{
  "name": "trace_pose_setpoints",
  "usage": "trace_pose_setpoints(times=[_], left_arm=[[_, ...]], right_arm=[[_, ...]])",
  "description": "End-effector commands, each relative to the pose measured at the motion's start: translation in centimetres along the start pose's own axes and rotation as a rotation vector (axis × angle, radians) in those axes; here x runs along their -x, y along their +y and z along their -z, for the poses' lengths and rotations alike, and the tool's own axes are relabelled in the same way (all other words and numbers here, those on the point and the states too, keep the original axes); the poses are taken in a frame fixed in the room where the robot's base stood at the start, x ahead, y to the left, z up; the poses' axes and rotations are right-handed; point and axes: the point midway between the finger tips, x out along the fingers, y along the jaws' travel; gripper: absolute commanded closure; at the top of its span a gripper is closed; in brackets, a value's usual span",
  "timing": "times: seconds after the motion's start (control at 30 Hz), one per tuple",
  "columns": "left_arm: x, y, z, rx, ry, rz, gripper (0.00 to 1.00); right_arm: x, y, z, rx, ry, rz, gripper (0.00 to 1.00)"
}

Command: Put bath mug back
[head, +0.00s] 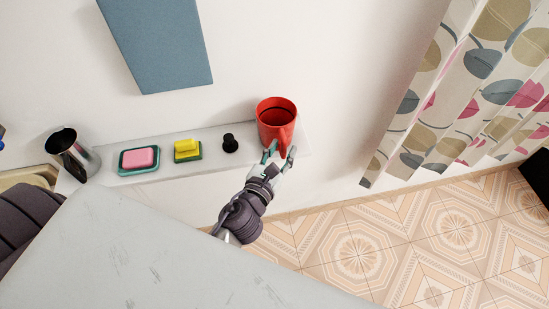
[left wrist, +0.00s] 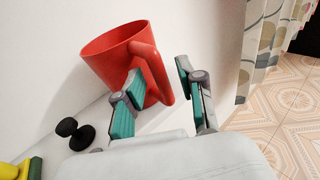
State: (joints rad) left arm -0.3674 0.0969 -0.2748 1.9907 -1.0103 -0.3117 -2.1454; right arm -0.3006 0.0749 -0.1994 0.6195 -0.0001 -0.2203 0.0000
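The red bath mug (head: 275,115) is upright at the right end of the narrow white shelf (head: 110,172), against the wall. Its handle points toward my left gripper (head: 279,157). In the left wrist view, the mug (left wrist: 105,62) shows its open rim and its handle. The fingers of my left gripper (left wrist: 158,82) are apart, with the handle between them. A gap shows between the right finger and the handle. The lower part of the mug is partly hidden behind the left finger. My right gripper is not in view.
On the shelf left of the mug are a black knob-like piece (head: 230,143), a yellow sponge on a green dish (head: 187,150), a pink soap in a dish (head: 139,159) and a dark metal pitcher (head: 73,154). A grey surface (head: 130,250) fills the front. A patterned curtain (head: 470,90) hangs right.

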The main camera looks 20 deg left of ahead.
Motion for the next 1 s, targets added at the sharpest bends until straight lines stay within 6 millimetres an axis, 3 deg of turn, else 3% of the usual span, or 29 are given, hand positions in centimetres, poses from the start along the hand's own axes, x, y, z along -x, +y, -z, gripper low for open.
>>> trace_pose_setpoints(times=[0.53, 0.7, 1.0], left_arm=[[10.2, 0.0, 0.5, 0.003, 0.003, 0.000, 0.61], [11.6, 0.0, 0.2, 0.001, 0.002, -0.001, 0.61], [11.7, 0.0, 0.4, 0.011, 0.007, 0.000, 0.61]], right_arm=[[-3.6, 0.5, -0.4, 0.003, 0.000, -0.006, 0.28], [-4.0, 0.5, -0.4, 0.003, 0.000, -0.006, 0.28], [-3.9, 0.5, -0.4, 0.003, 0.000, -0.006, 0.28]])
